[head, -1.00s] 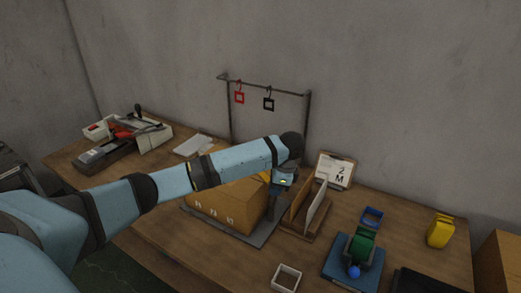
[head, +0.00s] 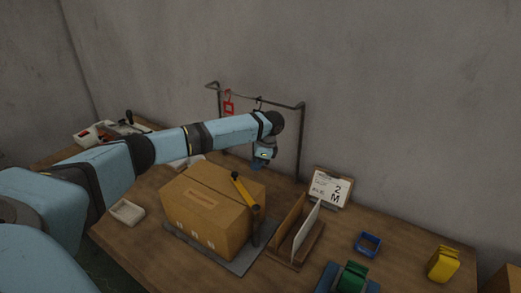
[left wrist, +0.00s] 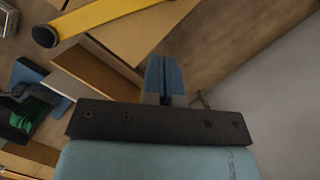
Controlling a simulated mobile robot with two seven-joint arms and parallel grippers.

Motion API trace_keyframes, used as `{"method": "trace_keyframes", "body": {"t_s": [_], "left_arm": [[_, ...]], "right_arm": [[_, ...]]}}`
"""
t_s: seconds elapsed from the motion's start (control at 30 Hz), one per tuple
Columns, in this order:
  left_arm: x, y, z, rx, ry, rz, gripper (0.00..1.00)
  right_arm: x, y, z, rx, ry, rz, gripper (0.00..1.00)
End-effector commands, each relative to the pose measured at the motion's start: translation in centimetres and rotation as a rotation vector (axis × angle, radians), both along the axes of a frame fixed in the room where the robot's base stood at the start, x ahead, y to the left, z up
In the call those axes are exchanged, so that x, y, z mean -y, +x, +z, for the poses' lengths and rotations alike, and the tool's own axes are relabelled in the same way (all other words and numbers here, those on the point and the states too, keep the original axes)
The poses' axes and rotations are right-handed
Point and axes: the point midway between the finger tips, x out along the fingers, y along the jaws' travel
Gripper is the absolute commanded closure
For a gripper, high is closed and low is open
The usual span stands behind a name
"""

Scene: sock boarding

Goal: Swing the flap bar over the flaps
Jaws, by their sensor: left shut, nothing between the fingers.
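The cardboard box (head: 195,222) stands on a grey base plate (head: 178,233), its top panels lying flat. The yellow flap bar (head: 245,192) runs from a dark post (head: 256,230) at the box's right side, and in the head view it overlaps the right part of the top. I cannot tell whether it touches the flaps. The bar (left wrist: 110,14) and its black end knob (left wrist: 45,36) also show in the left wrist view. My left gripper (head: 257,164) is behind the box, shut and empty, apart from the bar. Its fingertips (left wrist: 163,62) are together. My right gripper is not in view.
A wooden divider stand (head: 295,238) and a clipboard (head: 327,189) stand right of the box. A hook rail (head: 255,96) rises behind my left gripper. A white tray (head: 127,212) lies left. Green (head: 352,278), blue (head: 368,244) and yellow (head: 443,264) items are at right.

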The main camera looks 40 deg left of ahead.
Motion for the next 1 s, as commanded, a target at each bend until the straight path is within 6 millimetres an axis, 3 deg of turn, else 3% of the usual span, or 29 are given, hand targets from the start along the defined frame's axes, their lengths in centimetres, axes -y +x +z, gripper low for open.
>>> {"method": "trace_keyframes", "body": {"t_s": [0.07, 0.2, 0.4, 1.0], "left_arm": [[-0.4, -0.4, -1.3, -0.002, 0.001, 0.0, 1.0], [-2.2, -1.9, -1.4, 0.0, 0.001, 0.002, 1.0], [-3.2, -2.8, -1.7, 0.001, 0.001, -0.001, 1.0], [-2.8, -2.0, -1.9, 0.001, -0.002, 0.001, 1.0]], "right_arm": [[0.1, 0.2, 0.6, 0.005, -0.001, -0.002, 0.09], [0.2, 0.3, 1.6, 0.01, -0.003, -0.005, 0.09], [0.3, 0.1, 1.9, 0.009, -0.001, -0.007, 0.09], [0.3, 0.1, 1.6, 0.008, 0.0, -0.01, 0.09]]}}
